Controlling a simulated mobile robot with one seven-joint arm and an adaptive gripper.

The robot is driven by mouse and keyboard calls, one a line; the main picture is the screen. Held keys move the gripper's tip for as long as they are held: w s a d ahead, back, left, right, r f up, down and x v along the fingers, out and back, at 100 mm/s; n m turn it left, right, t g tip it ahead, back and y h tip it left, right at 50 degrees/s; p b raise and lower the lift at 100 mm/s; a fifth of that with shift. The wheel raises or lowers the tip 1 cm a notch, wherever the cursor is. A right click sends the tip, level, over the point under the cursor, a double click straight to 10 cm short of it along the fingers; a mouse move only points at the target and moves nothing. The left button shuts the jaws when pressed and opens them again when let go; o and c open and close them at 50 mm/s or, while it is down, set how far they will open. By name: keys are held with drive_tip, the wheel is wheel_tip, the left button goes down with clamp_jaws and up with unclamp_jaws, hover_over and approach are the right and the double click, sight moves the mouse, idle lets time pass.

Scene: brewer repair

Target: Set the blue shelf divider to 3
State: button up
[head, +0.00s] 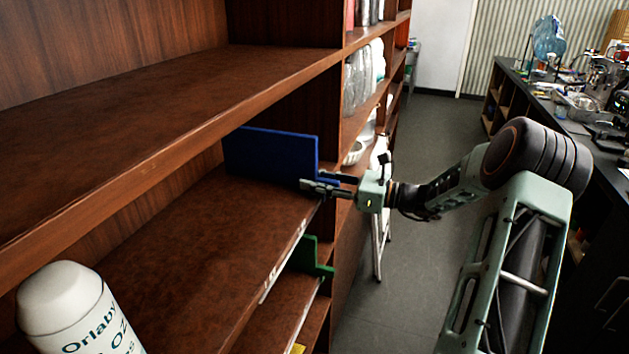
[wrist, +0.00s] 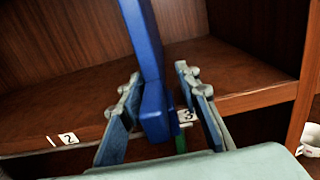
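The blue shelf divider (head: 270,153) stands upright on the middle shelf, near its right end in the head view. In the wrist view the blue divider (wrist: 153,105) runs up the middle, its front end toward me. A label reading 3 (wrist: 186,115) is on the shelf edge just right of the divider. A label reading 2 (wrist: 68,138) is farther left. My gripper (head: 320,183) is at the divider's front end. In the wrist view my gripper (wrist: 158,76) has one finger on each side of the divider, with visible gaps, so it is open around it.
A green divider (head: 310,257) is on the shelf below. A white bottle (head: 75,310) stands at the near left. An upper shelf (head: 150,110) overhangs the middle one. A cabinet wall (wrist: 305,100) is right of the divider. The shelf left of the divider is clear.

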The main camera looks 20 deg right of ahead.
drive_tip(key=v, duration=1.2)
drive_tip(key=shift+w, duration=0.1)
